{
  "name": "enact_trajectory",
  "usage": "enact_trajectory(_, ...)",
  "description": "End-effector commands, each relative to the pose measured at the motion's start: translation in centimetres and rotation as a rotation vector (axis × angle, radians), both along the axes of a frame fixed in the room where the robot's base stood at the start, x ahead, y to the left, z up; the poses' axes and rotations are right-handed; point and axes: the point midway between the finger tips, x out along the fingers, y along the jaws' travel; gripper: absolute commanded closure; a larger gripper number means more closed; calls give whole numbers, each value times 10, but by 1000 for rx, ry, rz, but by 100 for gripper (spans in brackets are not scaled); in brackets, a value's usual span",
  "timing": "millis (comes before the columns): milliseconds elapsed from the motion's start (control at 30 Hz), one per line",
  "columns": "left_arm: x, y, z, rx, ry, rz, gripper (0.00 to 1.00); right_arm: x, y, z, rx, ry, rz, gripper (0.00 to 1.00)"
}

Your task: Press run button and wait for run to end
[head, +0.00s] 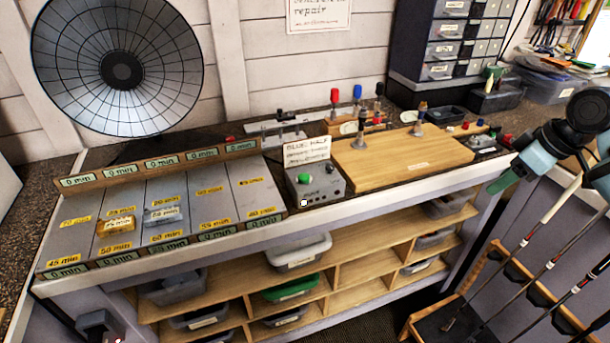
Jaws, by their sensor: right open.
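A grey control box (335,187) stands near the front edge of the bench. It has a green button (304,179) on top, a dark knob and a small pale square on its front corner. The lettering on the box is too small to read surely. My right gripper (512,176) is at the right, well apart from the box, open with nothing seen between its fingers.
A handwritten card (307,150) stands behind the box. A wooden board (400,153) with upright tools lies to its right. A grey tray with minute labels (210,205) fills the left. A golf club rack (480,265) stands below my right arm.

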Motion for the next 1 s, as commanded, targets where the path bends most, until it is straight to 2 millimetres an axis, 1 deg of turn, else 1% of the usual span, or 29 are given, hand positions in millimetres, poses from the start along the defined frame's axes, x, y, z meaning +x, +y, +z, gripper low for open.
enact_trajectory(200, 0, 0, 0, -1, 0, 1, 64, 0, 0, 0, 0, 0, 0, 47)
enact_trajectory(267, 0, 0, 0, -1, 0, 1, 70, 0, 0, 0, 0, 0, 0, 47)
enact_trajectory(400, 0, -1, 0, -2, -1, 1, 88, 0, 0, 0, 0, 0, 0, 47)
enact_trajectory(500, 0, -1, 0, -2, -1, 2, 100, 0, 0, 0, 0, 0, 0, 47)
enact_trajectory(1000, 0, -1, 0, -4, 0, 3, 100, 0, 0, 0, 0, 0, 0, 47)
